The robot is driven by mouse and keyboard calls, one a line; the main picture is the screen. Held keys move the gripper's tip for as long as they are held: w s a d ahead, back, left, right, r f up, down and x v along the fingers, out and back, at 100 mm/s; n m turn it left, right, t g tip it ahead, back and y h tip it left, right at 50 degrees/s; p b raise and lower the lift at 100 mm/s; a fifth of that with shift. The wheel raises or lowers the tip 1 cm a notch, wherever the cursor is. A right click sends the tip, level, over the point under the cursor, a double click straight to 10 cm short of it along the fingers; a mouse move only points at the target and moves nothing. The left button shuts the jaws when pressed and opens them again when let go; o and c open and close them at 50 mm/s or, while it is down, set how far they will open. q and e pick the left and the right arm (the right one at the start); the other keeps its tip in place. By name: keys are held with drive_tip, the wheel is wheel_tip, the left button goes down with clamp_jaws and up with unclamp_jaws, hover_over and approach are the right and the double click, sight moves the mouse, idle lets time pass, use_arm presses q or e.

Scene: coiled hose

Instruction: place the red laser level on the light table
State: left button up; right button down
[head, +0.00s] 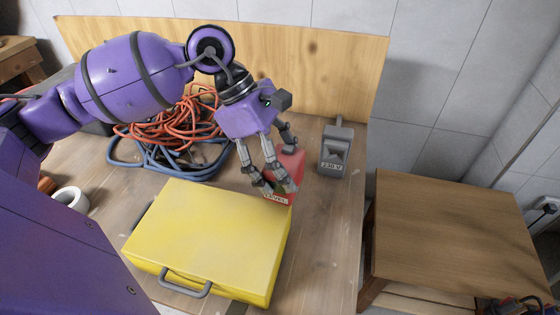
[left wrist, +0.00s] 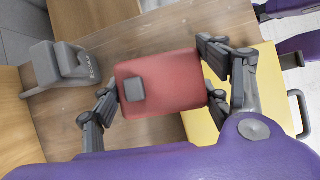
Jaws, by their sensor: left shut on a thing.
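The red laser level (head: 291,165) is between the fingers of my left gripper (head: 279,167), beside the yellow case's back right corner. The gripper is shut on it. In the left wrist view the level (left wrist: 172,95) shows its red face with a grey block, a finger at each side. I cannot tell whether it touches the bench. A bare wooden table (head: 460,230) stands at the right, apart from the workbench; I take it as the light table. A small part of my right gripper (head: 522,304) shows at the bottom right edge; its fingers are unclear.
On the workbench (head: 335,245) are a yellow case (head: 210,235), a grey device marked 230 V (head: 335,148), coiled orange (head: 175,125) and blue hoses (head: 155,158), and a white roll (head: 70,198). A wooden backboard (head: 330,75) rises behind. A gap separates bench and table.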

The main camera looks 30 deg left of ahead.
use_arm(q)
drive_tip(key=shift+w+a+r+n, duration=0.2)
drive_tip(key=shift+w+n, duration=0.05)
drive_tip(key=shift+n, duration=0.25)
drive_tip(key=shift+t, duration=0.3)
drive_tip(key=shift+w+a+f+p, duration=0.15)
drive_tip(key=shift+w+a+f, duration=0.5)
drive_tip(key=shift+w+f, duration=1.55)
drive_tip(key=shift+w+a+f+p, duration=0.2)
drive_tip(key=shift+w+a+f, duration=0.5)
drive_tip(key=shift+w+f, duration=1.45)
drive_tip(key=shift+w+a+f+p, duration=0.15)
drive_tip(key=shift+w+a+f, duration=0.5)
drive_tip(key=shift+w+f, duration=1.55)
drive_tip(key=shift+w+r, duration=0.15)
drive_tip(key=o, duration=1.5)
